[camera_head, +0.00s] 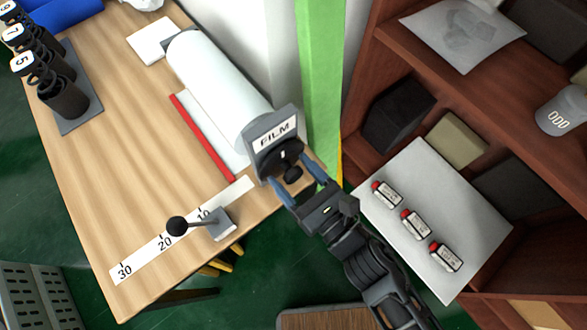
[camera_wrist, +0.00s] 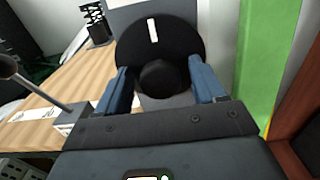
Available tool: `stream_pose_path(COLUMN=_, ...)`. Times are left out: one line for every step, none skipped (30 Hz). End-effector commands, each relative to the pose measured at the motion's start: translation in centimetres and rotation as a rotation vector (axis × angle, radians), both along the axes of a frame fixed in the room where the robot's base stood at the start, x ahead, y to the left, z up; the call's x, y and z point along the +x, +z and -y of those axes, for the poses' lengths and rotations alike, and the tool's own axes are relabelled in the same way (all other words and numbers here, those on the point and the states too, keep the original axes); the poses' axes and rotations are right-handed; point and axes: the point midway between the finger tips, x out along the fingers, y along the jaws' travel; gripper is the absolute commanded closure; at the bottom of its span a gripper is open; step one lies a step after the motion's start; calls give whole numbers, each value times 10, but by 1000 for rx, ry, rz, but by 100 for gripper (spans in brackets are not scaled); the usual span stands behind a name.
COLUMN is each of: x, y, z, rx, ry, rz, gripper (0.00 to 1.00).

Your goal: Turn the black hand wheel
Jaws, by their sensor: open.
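The black hand wheel (camera_head: 277,160) is on the end plate of the film roll holder, under a label reading FILM. In the wrist view the wheel (camera_wrist: 160,45) is a black disc with a white mark near its top and a round black knob (camera_wrist: 165,79) low on its face. My gripper (camera_head: 299,187) is at the wheel, with its two blue fingers open. In the wrist view the fingers (camera_wrist: 163,90) stand to the left and right of the knob, with gaps visible beside it. I cannot tell whether either finger touches the wheel.
The white film roll (camera_head: 217,88) lies on the wooden table (camera_head: 110,130). A lever with a black ball (camera_head: 177,226) stands by a number scale (camera_head: 140,257) to the left. A green post (camera_head: 321,70) and a brown shelf (camera_head: 392,30) stand close on the right.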

Motion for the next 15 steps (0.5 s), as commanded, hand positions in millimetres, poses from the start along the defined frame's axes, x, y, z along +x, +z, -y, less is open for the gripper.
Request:
stream_pose_path(x=2, y=0, z=-2, rx=-1, ry=0, rz=-1, gripper=31)
stream_pose_path(x=3, y=0, z=-2, rx=-1, ry=0, rz=-1, gripper=31)
stream_pose_path(x=3, y=0, z=-2, rx=-1, ry=0, rz=-2, gripper=31)
stream_pose_path(x=4, y=-1, z=-3, rx=-1, ry=0, rz=-2, gripper=31)
stream_pose_path(x=4, y=-1, z=-3, rx=-1, ry=0, rz=-2, gripper=31)
stream_pose_path(x=4, y=-1, z=-3, rx=-1, ry=0, rz=-2, gripper=31)
stream_pose_path(x=4, y=-1, z=-3, rx=-1, ry=0, rz=-2, gripper=31)
stream_pose_path(x=4, y=-1, z=-3, rx=-1, ry=0, rz=-2, gripper=31)
stream_pose_path(x=4, y=-1, z=-3, rx=-1, ry=-1, rz=-2, gripper=31)
stream_pose_path(x=4, y=-1, z=-3, rx=-1, ry=-1, rz=-2, gripper=31)
stream_pose_path(x=4, y=-1, z=-2, rx=-1, ry=-1, rz=-2, gripper=33)
stream_pose_path(x=4, y=-1, z=-2, rx=-1, ry=-1, rz=-2, gripper=36)
stream_pose_path(x=4, y=-1, z=-2, rx=-1, ry=-1, rz=-2, gripper=39)
stream_pose_path(x=4, y=-1, z=-2, rx=-1, ry=-1, rz=-2, gripper=42)
stream_pose_path(x=4, y=-1, z=-2, rx=-1, ry=-1, rz=-2, gripper=46)
